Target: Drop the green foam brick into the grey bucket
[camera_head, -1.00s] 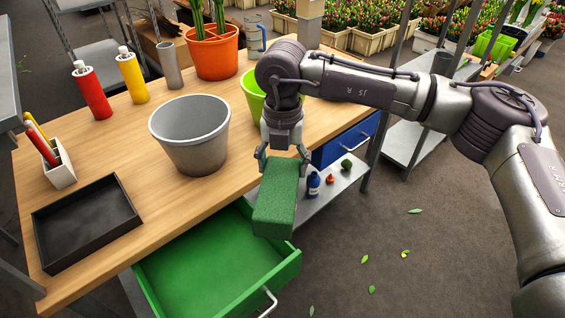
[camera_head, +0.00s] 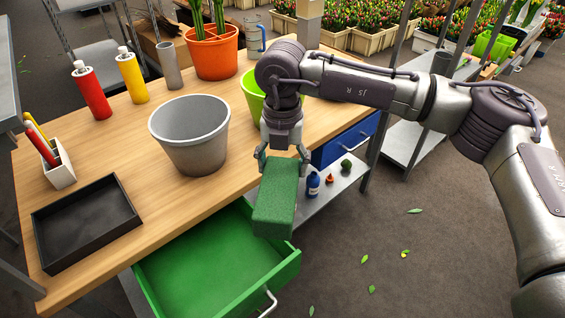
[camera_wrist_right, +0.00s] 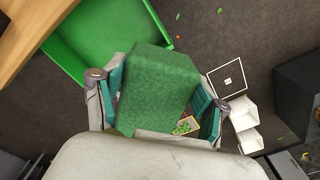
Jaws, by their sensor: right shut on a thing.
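The green foam brick (camera_head: 274,205) hangs tilted from my right gripper (camera_head: 283,160), over the right end of the open green drawer. My right gripper is shut on the brick's upper end. In the right wrist view the brick (camera_wrist_right: 160,85) sits between both fingers of the gripper (camera_wrist_right: 163,100). The grey bucket (camera_head: 192,150) stands upright on the wooden table, left of the brick and apart from it. The visible part of its inside looks empty. My left gripper is not in view.
The green drawer (camera_head: 205,262) is open and empty below the table edge. A lime green pot (camera_head: 252,98) stands behind my right gripper. A black tray (camera_head: 85,222), a red bottle (camera_head: 91,92) and a yellow bottle (camera_head: 132,77) stand left of the bucket.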

